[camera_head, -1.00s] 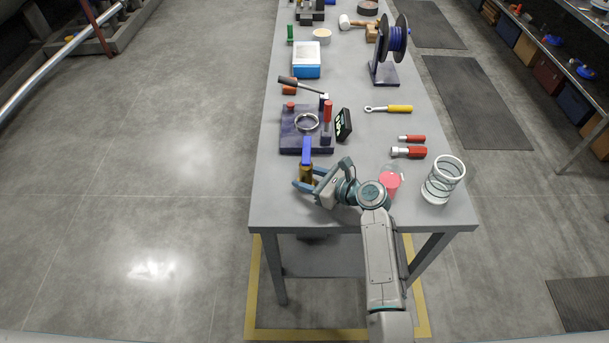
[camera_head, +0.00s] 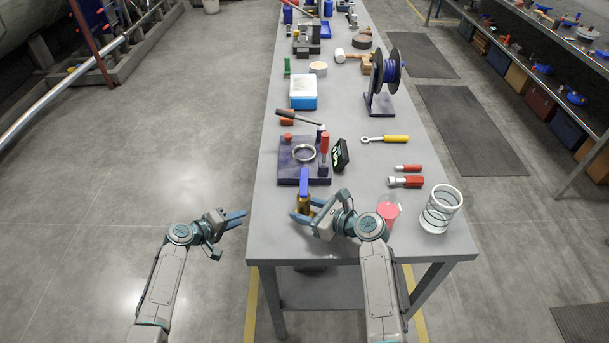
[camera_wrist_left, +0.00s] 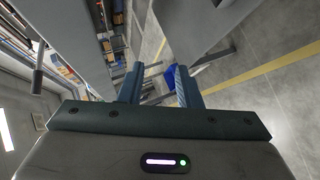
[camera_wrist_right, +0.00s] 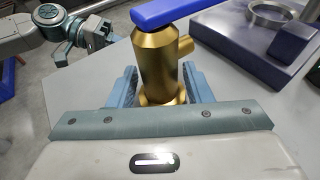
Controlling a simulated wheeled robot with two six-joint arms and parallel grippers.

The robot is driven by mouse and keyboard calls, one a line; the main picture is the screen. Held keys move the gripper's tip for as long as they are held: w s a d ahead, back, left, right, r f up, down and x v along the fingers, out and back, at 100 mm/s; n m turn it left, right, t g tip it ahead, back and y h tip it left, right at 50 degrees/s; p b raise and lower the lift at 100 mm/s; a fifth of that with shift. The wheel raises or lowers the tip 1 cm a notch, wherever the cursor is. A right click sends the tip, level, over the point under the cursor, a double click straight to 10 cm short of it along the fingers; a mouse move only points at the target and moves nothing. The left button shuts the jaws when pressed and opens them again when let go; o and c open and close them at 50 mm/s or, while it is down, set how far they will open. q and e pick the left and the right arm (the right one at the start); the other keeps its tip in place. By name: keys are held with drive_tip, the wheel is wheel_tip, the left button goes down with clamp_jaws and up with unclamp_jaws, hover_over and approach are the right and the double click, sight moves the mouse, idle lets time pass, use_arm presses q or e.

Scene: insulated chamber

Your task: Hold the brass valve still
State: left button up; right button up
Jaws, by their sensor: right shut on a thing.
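The brass valve (camera_head: 303,205) with its blue lever handle stands upright near the front left edge of the table, in the head view. In the right wrist view the brass valve (camera_wrist_right: 160,62) stands between the fingers, with the handle across its top. My right gripper (camera_head: 304,213) is shut on the valve low on its body; its fingers also show in the right wrist view (camera_wrist_right: 158,88). My left gripper (camera_head: 238,219) is off the table's left edge, over the floor. Its fingers are apart and empty in the left wrist view (camera_wrist_left: 160,85).
A dark fixture plate (camera_head: 290,174) with a metal ring (camera_head: 304,153) lies just behind the valve. A yellow-handled wrench (camera_head: 385,139) lies further back.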

use_arm(q)
drive_tip(key=w+d+r+m+h, duration=0.1)
drive_tip(key=w+r+h, duration=0.1)
drive_tip(key=r, duration=0.5)
drive_tip(key=w+d+r+h, duration=0.2)
drive_tip(key=r, duration=0.5)
drive_tip(key=m+g+h, duration=0.2)
drive_tip(key=g+h, duration=0.1)
drive_tip(key=h, duration=0.1)
approach(305, 175)
drive_tip(key=shift+v, duration=1)
drive_tip(key=x, duration=1.2)
drive_tip(key=shift+f, duration=0.15)
clamp_jaws()
